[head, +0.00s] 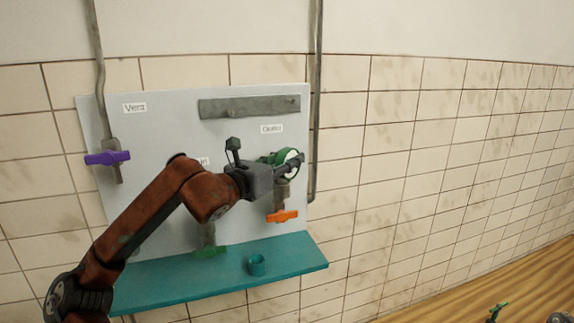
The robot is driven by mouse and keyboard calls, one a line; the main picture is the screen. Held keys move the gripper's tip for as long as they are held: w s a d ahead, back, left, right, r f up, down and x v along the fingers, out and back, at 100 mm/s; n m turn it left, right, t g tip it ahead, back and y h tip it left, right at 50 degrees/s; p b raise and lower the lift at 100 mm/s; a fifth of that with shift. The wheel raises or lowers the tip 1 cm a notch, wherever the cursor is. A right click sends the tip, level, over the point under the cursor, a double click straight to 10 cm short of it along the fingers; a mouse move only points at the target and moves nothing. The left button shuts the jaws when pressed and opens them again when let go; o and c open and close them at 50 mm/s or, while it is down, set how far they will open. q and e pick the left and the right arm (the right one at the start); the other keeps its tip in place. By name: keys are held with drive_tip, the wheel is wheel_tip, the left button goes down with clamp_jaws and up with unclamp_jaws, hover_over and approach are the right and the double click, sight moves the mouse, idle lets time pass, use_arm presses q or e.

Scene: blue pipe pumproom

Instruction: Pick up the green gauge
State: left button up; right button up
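The green gauge (292,153) has a round pale face and a green rim. It is at the right side of the grey wall panel, above the orange-handled valve. My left gripper (266,152) is in front of the panel with its fingers spread apart. One dark finger points up, and the other reaches right across the gauge and hides part of it. I cannot tell whether that finger touches the gauge.
The panel (150,140) carries a purple-handled valve (107,158), the orange valve handle (282,216) and a low green handle (210,252). A teal shelf (180,278) below holds a teal cup (257,265). A wooden surface (500,275) with a small green item (497,311) is lower right.

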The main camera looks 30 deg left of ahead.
use_arm(q)
drive_tip(key=shift+w, duration=0.1)
clamp_jaws()
idle(0.4)
